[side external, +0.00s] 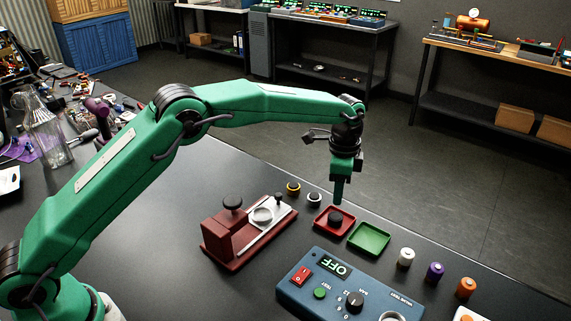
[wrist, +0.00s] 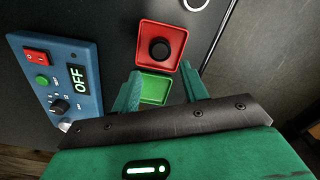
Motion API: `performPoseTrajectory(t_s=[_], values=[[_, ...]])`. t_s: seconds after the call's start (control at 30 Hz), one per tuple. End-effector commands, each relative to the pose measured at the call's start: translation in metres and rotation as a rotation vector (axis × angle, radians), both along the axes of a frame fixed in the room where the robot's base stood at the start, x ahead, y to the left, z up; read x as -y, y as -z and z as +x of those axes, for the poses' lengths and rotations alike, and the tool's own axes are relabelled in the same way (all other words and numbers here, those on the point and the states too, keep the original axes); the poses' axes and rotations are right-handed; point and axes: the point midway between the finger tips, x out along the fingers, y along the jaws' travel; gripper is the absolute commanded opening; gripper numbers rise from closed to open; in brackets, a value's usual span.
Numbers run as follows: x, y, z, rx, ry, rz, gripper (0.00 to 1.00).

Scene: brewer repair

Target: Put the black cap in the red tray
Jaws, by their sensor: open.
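The black cap (side external: 334,217) lies in the red tray (side external: 318,228), near its middle. In the wrist view the black cap (wrist: 159,50) shows as a dark disc with the red tray (wrist: 143,66) around it. My gripper (side external: 338,201) is above the tray in the side view. In the wrist view my gripper (wrist: 161,80) is open, with its two green fingers apart and nothing between them. The fingertips appear clear of the cap, though the exact gap is hard to tell.
An empty green tray (side external: 369,239) sits beside the red tray. A blue control box (side external: 345,290) reading OFF stands in front. A dark red fixture (side external: 228,238) with a knob is to the left. Small white (side external: 406,257), purple (side external: 435,271) and orange (side external: 466,287) cylinders line the right edge.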

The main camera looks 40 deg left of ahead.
Motion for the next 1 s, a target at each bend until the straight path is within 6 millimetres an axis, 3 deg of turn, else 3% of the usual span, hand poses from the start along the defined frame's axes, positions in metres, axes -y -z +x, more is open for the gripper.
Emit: performPoseTrajectory(t_s=[0.1, 0.33, 1.0], values=[[0.000, -0.018, 0.000, 0.003, 0.000, -0.001, 0.44], [0.000, -0.037, 0.000, 0.000, 0.000, 0.000, 0.44], [0.000, -0.041, 0.000, 0.001, -0.001, 0.000, 0.44]])
